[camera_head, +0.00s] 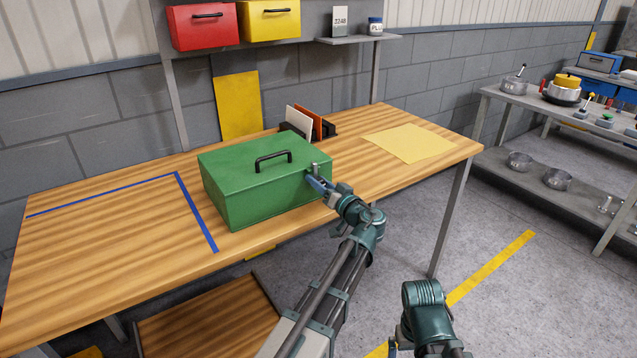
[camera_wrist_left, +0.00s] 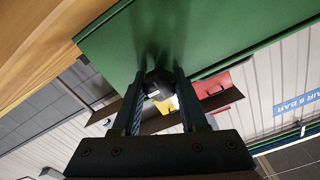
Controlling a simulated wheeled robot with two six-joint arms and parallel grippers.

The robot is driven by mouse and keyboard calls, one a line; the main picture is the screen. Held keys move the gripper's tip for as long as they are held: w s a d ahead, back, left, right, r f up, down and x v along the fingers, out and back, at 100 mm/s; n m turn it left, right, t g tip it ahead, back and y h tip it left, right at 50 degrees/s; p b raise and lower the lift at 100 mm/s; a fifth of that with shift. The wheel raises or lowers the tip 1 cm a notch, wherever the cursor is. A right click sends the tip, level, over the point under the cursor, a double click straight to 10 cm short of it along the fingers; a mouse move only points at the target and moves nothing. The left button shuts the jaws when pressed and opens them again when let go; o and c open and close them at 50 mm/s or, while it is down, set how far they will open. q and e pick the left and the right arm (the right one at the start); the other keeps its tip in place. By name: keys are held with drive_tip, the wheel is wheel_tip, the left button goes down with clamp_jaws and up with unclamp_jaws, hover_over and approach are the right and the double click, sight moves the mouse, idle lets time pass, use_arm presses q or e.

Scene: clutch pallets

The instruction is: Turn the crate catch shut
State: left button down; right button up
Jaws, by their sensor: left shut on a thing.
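A green crate (camera_head: 262,180) with a closed lid and a black top handle (camera_head: 273,160) sits on the wooden workbench. My left gripper (camera_head: 318,183) is at the crate's right side, near its front corner. In the left wrist view, its two fingers (camera_wrist_left: 158,95) are shut on a dark rounded piece, the catch (camera_wrist_left: 157,80), against the green crate wall (camera_wrist_left: 200,30). The fingers hide much of the catch, and I cannot tell its exact angle. My right arm shows at the bottom of the head view; its fingertips are mostly out of frame.
The workbench (camera_head: 110,240) has a blue tape corner (camera_head: 197,212) left of the crate and a yellow sheet (camera_head: 410,143) to the right. A file rack (camera_head: 297,128) stands behind the crate. Red (camera_head: 203,27) and yellow (camera_head: 268,20) boxes sit above.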

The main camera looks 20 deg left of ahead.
idle(0.3)
use_arm(q)
drive_tip(key=shift+c, duration=2.2)
unclamp_jaws()
